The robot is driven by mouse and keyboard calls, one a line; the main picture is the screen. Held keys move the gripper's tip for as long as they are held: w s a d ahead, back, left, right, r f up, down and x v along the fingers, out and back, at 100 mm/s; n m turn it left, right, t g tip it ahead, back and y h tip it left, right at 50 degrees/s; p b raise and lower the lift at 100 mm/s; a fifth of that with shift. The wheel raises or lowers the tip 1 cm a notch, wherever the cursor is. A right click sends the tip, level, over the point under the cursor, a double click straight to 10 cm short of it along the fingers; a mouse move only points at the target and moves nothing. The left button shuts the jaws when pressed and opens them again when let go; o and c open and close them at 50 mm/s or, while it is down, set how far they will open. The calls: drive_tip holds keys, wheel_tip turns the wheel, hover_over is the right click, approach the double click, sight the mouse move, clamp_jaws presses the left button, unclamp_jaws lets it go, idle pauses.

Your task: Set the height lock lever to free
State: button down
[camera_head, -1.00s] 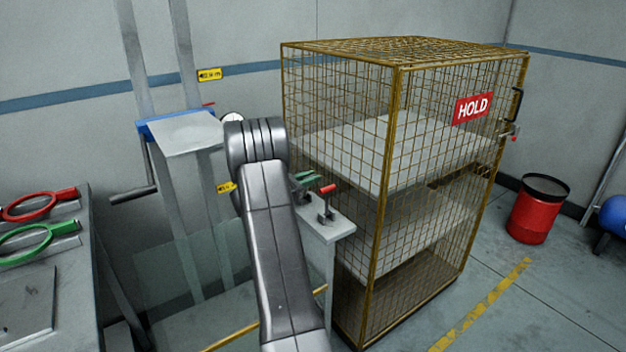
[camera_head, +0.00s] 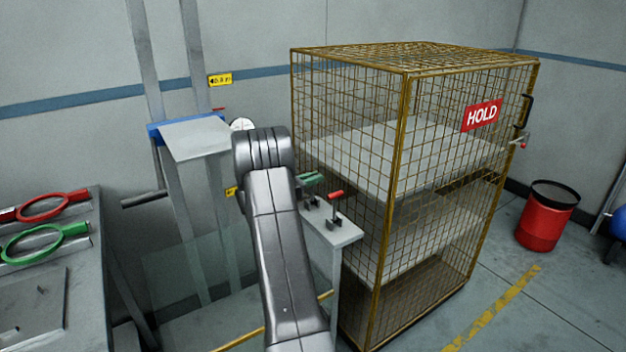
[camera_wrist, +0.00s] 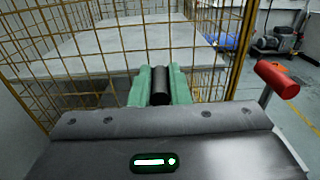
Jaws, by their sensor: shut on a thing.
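My gripper (camera_wrist: 159,86) has green fingers and is shut on a black cylindrical handle (camera_wrist: 160,84), seen end-on in the wrist view. In the head view, its green fingers (camera_head: 312,179) show beside my arm, over a small grey stand (camera_head: 338,233). A lever with a red handle (camera_head: 335,194) stands on that stand, to the right of my fingers and apart from them. Its red handle also shows at the right of the wrist view (camera_wrist: 277,79). I see no lettering that tells which lever is the height lock. Much of the held handle is hidden.
A yellow wire cage (camera_head: 405,150) with shelves and a HOLD sign (camera_head: 482,116) stands close behind and right of the stand. A grey bench (camera_head: 45,300) with red and green rings is at left. A red bin (camera_head: 547,215) stands on the floor at right.

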drive_tip(key=c, duration=1.4)
unclamp_jaws()
drive_tip(key=shift+a+f, duration=0.1)
drive_tip(key=shift+o, duration=0.2)
drive_tip(key=b+v, duration=0.1)
drive_tip(key=v, duration=1.2)
drive_tip(key=shift+s+a+b, duration=0.25)
drive_tip(key=shift+a+b, duration=0.05)
drive_tip(key=p+x, duration=0.1)
drive_tip(key=x, duration=1.3)
drive_tip(key=shift+p, duration=0.35)
